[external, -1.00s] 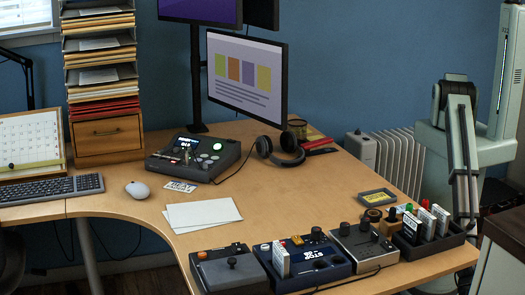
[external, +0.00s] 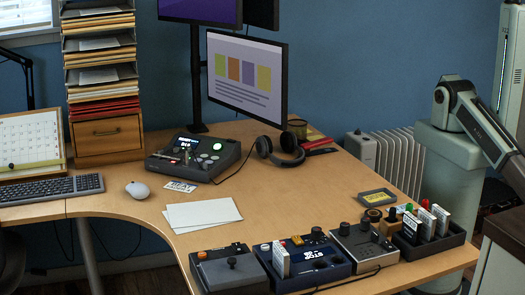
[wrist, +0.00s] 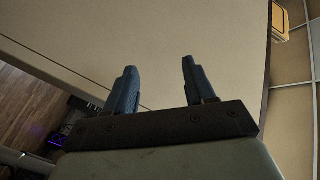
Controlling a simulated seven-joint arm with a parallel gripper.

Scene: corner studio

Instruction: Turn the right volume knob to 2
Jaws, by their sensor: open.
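A blue console (external: 340,272) with a small lit screen, knobs and a white card stands near the desk's front edge. A grey box with dark knobs (external: 367,236) stands just right of it. Labels are too small to read, so I cannot tell which knob is the right volume knob or its setting. My gripper (wrist: 158,66) shows in the wrist view, its two blue fingers apart with nothing between them, above a plain beige surface. It is outside the external view, where my arm reaches off the right edge, away from the consoles.
A black tray of upright cards (external: 450,243) stands right of the grey box. A grey joystick box (external: 215,277) is at the left. A yellow-labelled case (external: 377,197) lies behind the knobs. A dark-topped cabinet (external: 500,225) is at the far right. The desk's middle is mostly clear.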

